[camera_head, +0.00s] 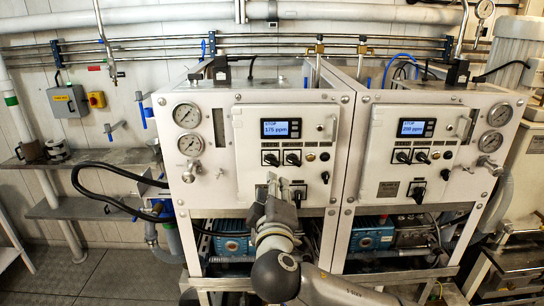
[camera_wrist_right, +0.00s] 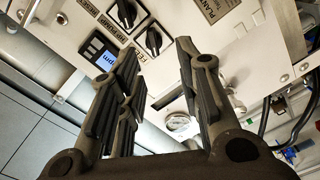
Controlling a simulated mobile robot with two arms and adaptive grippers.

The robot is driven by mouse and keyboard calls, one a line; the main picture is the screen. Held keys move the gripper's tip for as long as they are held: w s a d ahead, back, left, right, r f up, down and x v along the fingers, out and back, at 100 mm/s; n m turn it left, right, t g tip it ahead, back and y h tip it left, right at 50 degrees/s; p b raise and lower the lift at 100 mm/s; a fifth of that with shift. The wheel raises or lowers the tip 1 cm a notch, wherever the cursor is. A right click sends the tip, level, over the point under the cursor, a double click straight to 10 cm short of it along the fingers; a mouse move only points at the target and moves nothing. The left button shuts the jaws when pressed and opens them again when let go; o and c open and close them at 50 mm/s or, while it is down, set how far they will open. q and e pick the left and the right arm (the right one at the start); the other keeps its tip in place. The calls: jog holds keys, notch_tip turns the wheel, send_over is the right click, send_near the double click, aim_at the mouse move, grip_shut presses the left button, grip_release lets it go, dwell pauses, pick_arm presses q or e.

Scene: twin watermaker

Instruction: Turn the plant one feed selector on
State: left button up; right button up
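The left control panel, which I take as plant one, has two black rotary selectors under its lit display (camera_head: 281,129). The left selector (camera_head: 270,158) seems to be the feed one; it also shows in the right wrist view (camera_wrist_right: 153,40), beside a label that seems to read FEED. Its handle looks slanted, but I cannot tell its setting. The other selector (camera_head: 292,158) sits right of it. My right gripper (camera_head: 271,183) is in front of the panel, below the selectors. In the wrist view its fingers (camera_wrist_right: 158,65) are spread and empty, with the feed selector between and beyond them. My left gripper is not in view.
A similar panel with its own display (camera_head: 416,128) and selectors stands to the right. A third black selector (camera_head: 298,196) is just right of my gripper. Gauges (camera_head: 187,115) and a handle (camera_head: 328,127) jut out nearby. Blue pumps (camera_head: 228,236) sit below.

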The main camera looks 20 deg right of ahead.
aim_at(270, 162)
jog(key=p+x, duration=0.1)
jog(key=x, duration=0.2)
jog(key=r+p+x, duration=0.1)
jog(key=x, duration=0.2)
jog(key=p+x, duration=0.1)
jog(key=x, duration=0.2)
jog(key=shift+w+a+r+p, duration=0.1)
jog(key=shift+w+r+p, duration=0.15)
jog(key=shift+p, duration=0.15)
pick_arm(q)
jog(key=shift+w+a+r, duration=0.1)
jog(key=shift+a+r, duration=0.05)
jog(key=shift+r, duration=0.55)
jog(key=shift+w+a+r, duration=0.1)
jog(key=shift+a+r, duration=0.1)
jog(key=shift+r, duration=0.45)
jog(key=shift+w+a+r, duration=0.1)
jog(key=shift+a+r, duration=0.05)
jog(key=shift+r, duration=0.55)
pick_arm(e)
jog(key=shift+w+f, duration=0.1)
jog(key=shift+w, duration=0.35)
jog(key=shift+c, duration=0.2)
grip_shut()
